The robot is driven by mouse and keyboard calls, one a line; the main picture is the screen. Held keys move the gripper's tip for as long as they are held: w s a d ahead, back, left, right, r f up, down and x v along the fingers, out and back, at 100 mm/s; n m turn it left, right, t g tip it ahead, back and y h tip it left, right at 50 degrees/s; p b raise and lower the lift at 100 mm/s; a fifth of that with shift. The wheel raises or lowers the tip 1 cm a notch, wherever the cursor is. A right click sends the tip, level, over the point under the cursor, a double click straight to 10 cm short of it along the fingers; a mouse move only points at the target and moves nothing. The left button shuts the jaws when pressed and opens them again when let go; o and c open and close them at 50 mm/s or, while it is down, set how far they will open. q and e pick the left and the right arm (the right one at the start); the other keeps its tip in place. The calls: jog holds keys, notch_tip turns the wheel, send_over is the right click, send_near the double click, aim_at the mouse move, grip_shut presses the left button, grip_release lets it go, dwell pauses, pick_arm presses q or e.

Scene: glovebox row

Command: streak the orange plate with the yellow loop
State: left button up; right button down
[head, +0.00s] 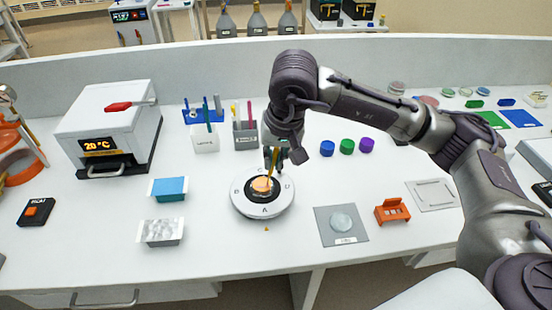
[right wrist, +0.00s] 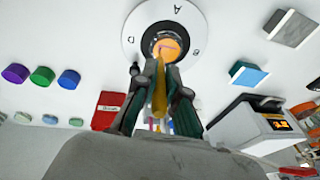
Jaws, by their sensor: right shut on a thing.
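The orange plate (head: 262,184) lies in the middle of a round white turntable with letters (head: 262,209). In the right wrist view the orange plate (right wrist: 172,50) shows just beyond the fingertips, with a faint pinkish mark on it. My right gripper (head: 274,158) is shut on the yellow loop (right wrist: 160,95) and stands over the plate. The loop's lower end reaches down to the plate; I cannot tell whether it touches. My left gripper is not in view.
A rack of loops (head: 245,136) and a white holder (head: 205,138) stand behind the turntable. A blue box (head: 168,189) and a grey-white box (head: 161,232) lie to the left. A grey mat with a clear dish (head: 342,222) and an orange rack (head: 392,211) lie to the right.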

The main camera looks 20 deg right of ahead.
jog(key=shift+w+a+b, duration=0.25)
jog(key=shift+a+b, duration=0.3)
jog(key=shift+a, duration=0.1)
jog(key=shift+w+a+b, duration=0.2)
jog(key=shift+a+b, duration=0.3)
jog(key=shift+a, duration=0.15)
dwell(1.2)
jog(key=shift+w+b, duration=0.4)
jog(key=shift+b, duration=0.05)
jog(key=shift+s+d+b, duration=0.2)
jog(key=shift+d+b, duration=0.55)
jog(key=shift+d, duration=0.05)
jog(key=shift+s+d+b, duration=0.2)
jog(key=shift+d+b, duration=0.5)
jog(key=shift+d, duration=0.05)
dwell(1.5)
jog(key=shift+r, duration=0.1)
dwell(0.3)
jog(key=shift+r+p, duration=1.55)
jog(key=shift+r, duration=1.4)
